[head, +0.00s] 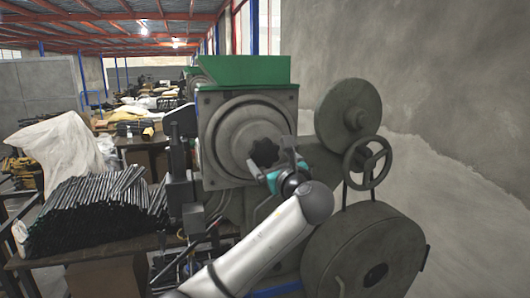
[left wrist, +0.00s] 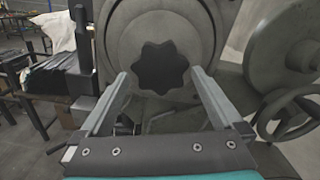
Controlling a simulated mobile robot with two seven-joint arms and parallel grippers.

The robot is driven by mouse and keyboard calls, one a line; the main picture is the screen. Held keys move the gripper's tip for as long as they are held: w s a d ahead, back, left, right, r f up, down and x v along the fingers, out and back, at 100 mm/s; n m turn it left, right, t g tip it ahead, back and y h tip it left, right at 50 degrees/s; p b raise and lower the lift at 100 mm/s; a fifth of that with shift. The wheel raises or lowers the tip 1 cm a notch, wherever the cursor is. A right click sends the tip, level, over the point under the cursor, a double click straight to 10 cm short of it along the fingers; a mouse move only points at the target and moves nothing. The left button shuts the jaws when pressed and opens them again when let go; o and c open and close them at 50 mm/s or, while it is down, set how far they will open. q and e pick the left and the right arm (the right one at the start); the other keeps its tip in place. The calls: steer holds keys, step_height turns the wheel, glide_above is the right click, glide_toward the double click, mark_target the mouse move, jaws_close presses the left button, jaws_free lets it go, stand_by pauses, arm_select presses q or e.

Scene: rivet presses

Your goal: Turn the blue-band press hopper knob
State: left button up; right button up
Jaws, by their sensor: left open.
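The press (head: 212,115) stands in front of me with a green hopper (head: 245,70) on top. A blue strip (head: 277,290) shows low on it. Its dark, lobed hopper knob (head: 264,151) sits at the centre of a round grey plate. My left gripper (head: 273,157) is open and empty just in front of the knob, a little low and right of it in the head view. In the left wrist view, the knob (left wrist: 163,67) appears between and slightly beyond the fingertips (left wrist: 160,75); contact cannot be told. My right gripper is out of view.
A handwheel (head: 367,163) and large flywheels (head: 365,255) are on the press's right side. A table with a pile of dark rods (head: 95,205) and a white sack (head: 55,150) are at the left. A bare wall (head: 430,70) closes the right.

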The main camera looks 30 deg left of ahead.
mark_target(266, 155)
arm_select(q)
steer(key=shift+x, duration=2.15)
steer(key=shift+c, duration=0.2)
steer(key=c, duration=1.1)
